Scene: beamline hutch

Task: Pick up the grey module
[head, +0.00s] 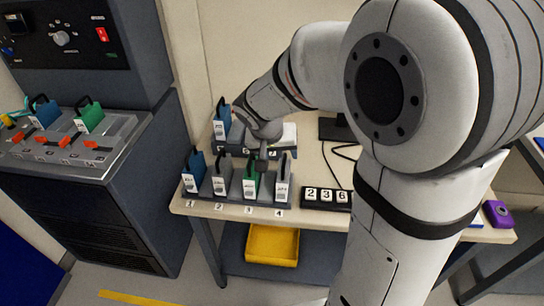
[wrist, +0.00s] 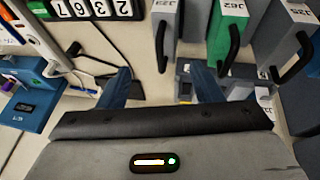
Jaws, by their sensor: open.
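Two grey modules with black handles stand in the front rack (head: 235,202): one grey module (head: 221,178) over number 2, the other grey module (head: 283,180) over number 4. A green module (head: 250,182) stands between them and a blue module (head: 194,172) at number 1. My gripper (head: 262,155) is above and behind this row, partly hidden by its own wrist. In the wrist view my gripper (wrist: 162,82) has its two blue fingers apart with nothing between them. A grey module (wrist: 166,30) and the green module (wrist: 228,30) stand ahead of the fingertips.
Another blue module (head: 221,118) stands in a rear rack. A number display (head: 327,197) sits right of the front rack, with a cable behind it. A purple item (head: 497,214) lies at the table's right. A yellow bin (head: 272,245) is below. A console (head: 75,140) stands left.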

